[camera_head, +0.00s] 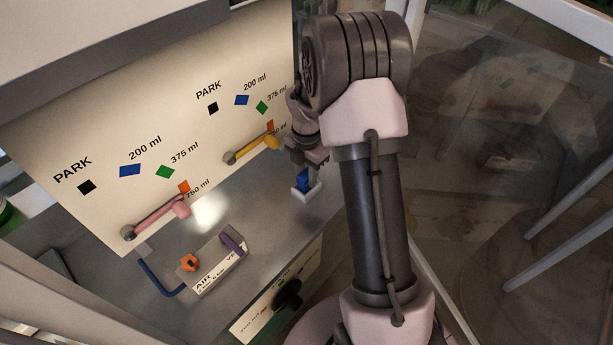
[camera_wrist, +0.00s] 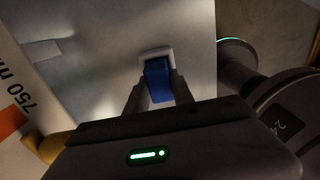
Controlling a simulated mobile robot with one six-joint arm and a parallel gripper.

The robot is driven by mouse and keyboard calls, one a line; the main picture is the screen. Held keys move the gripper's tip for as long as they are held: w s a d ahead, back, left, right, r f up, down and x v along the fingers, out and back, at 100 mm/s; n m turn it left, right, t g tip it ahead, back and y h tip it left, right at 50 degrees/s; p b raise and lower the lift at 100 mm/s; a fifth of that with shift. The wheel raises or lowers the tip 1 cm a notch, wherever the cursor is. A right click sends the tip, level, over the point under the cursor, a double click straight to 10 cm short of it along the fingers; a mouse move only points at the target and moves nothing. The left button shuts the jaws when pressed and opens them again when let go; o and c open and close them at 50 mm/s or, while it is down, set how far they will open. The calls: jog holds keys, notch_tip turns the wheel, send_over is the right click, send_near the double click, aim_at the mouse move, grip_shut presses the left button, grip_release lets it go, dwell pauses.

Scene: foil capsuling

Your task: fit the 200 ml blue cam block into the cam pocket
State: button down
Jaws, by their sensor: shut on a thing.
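The blue cam block (camera_head: 303,180) is between the fingers of my gripper (camera_head: 306,170). In the wrist view the blue block (camera_wrist: 158,82) shows between the two dark fingers of my gripper (camera_wrist: 156,92), which are shut on it. A white square-rimmed holder (camera_head: 307,193), which looks like the cam pocket, sits on the grey deck directly at the block's lower end. Its white rim also shows in the wrist view (camera_wrist: 155,52), just beyond the block. The block's lower end is hidden, so I cannot tell whether it is inside the pocket or just above it.
A yellow lever (camera_head: 252,150) and a pink lever (camera_head: 157,215) are on the cream panel (camera_head: 60,140) with PARK and volume marks. A grey block (camera_head: 210,268) with orange and purple parts and a blue hex key (camera_head: 158,280) are at the left. A black knob (camera_head: 288,293) is at the front.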

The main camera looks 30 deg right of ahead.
aim_at(306, 173)
jog(key=shift+f, duration=0.2)
jog(key=c, duration=1.1)
grip_release()
jog(key=shift+r, duration=0.1)
notch_tip(306, 173, up, 8)
jog(key=p, duration=0.3)
